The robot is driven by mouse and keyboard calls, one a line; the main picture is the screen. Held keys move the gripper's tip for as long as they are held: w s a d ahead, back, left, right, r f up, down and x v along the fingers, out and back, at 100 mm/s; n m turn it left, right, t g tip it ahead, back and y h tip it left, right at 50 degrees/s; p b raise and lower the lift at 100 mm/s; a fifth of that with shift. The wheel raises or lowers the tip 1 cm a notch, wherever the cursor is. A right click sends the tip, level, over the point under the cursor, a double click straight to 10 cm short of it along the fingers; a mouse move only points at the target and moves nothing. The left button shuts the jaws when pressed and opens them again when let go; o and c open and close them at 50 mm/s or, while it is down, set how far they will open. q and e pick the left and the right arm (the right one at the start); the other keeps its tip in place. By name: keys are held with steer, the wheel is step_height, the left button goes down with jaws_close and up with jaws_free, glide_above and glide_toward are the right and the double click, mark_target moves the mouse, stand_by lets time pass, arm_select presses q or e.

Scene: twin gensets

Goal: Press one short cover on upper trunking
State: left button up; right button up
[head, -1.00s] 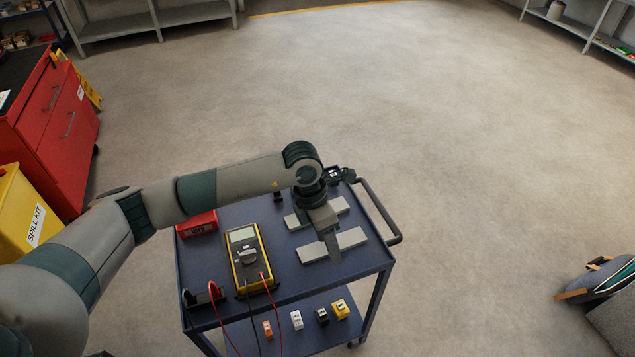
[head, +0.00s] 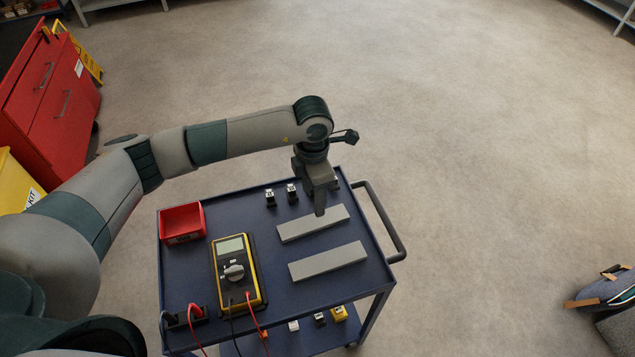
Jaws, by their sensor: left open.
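Two flat grey covers lie side by side on the blue cart top: the far cover (head: 318,222) and the near cover (head: 330,261). My left gripper (head: 320,207) points down at the far cover, over its back edge. It is open, and its fingers overlap in this view. I cannot tell whether they touch the cover. The trunking is not in view. My right gripper is not in view.
The blue cart (head: 196,265) also carries a red bin (head: 181,223), a yellow multimeter (head: 236,272) with leads, and small black-and-white parts (head: 291,193). Its handle (head: 385,222) is at the right. A red cabinet (head: 48,90) stands left. Open floor lies beyond the cart.

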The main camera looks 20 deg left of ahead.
arm_select(q)
steer(key=b, duration=0.4)
glide_above(314, 221)
step_height(314, 221, down, 7)
steer(key=shift+s+r, duration=0.1)
steer(key=shift+r, duration=0.05)
steer(key=shift+f+b, duration=1.35)
steer(key=shift+f, duration=0.15)
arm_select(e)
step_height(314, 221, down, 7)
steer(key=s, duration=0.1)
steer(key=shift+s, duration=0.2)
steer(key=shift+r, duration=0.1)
arm_select(q)
steer(key=shift+b, duration=0.5)
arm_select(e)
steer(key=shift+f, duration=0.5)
arm_select(q)
steer(key=shift+c, duration=0.3)
steer(key=c, duration=1.2)
steer(key=shift+r, duration=0.1)
